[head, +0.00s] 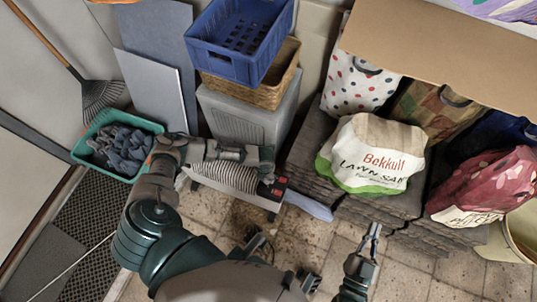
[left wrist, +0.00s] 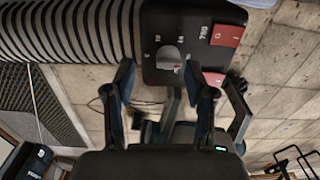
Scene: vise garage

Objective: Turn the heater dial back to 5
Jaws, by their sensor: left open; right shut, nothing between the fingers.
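The heater (head: 228,177) has a ribbed light body and a black control panel (head: 279,184) at its right end. In the left wrist view the panel (left wrist: 190,28) carries a dial (left wrist: 170,57) with printed numbers around it and two red switches (left wrist: 225,35). My left gripper (head: 267,176) is over the panel. In the left wrist view its fingers (left wrist: 158,76) are open, one to each side of the dial, with no clear contact. The dial's exact setting cannot be read. My right gripper (head: 373,234) is shut and empty, low over the floor.
A grey cabinet (head: 238,120) with a wicker basket (head: 268,92) and blue crate (head: 222,66) stands behind the heater. A green bin of gloves (head: 82,152) is at left. Stacked slabs (head: 312,160) bearing bags (head: 372,152) stand at right. Tiled floor lies in front.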

